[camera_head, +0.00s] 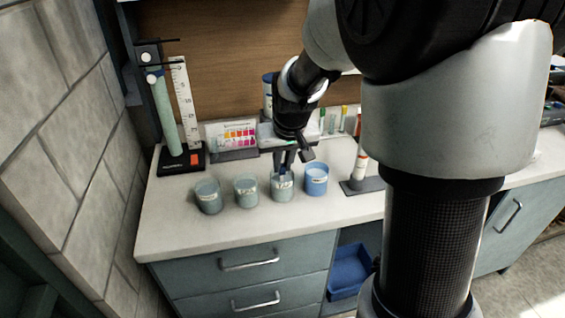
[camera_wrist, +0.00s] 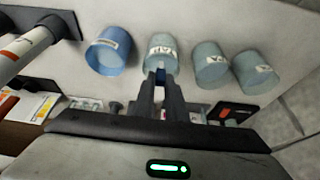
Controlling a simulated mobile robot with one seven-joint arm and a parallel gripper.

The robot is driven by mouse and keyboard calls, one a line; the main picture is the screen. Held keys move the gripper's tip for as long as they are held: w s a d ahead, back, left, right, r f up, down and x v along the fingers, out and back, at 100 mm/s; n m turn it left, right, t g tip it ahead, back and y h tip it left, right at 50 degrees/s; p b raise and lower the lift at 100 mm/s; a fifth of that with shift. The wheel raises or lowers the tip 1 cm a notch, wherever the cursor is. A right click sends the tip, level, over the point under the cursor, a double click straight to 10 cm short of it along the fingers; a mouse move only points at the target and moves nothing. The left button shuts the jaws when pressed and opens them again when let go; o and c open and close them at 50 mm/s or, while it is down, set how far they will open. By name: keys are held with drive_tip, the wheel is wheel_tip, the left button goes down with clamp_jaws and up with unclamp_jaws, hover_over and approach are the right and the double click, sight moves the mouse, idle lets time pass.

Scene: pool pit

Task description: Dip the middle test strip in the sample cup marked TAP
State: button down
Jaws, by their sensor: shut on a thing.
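My gripper (camera_head: 285,165) points down at the third pale cup from the left (camera_head: 283,192) on the counter. In the wrist view this cup (camera_wrist: 158,45) has a white label that seems to read TAP. My fingertips (camera_wrist: 162,84) are shut on a thin thing, likely the test strip (camera_wrist: 160,76), over the cup's near rim. Strips with coloured tops (camera_head: 343,118) stand behind to the right, partly behind my arm.
Two similar cups (camera_head: 209,197) (camera_head: 246,191) stand to the left and a blue cup (camera_head: 316,180) close on the right. A red-and-white tube stands on a dark base (camera_head: 362,186). A colour chart (camera_head: 238,135) and a scale stand (camera_head: 181,158) are behind. The counter's front strip is clear.

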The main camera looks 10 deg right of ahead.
drive_tip(key=shift+r, duration=0.15)
wheel_tip(320, 180, up, 10)
drive_tip(key=p, duration=0.7)
idle(0.6)
idle(0.7)
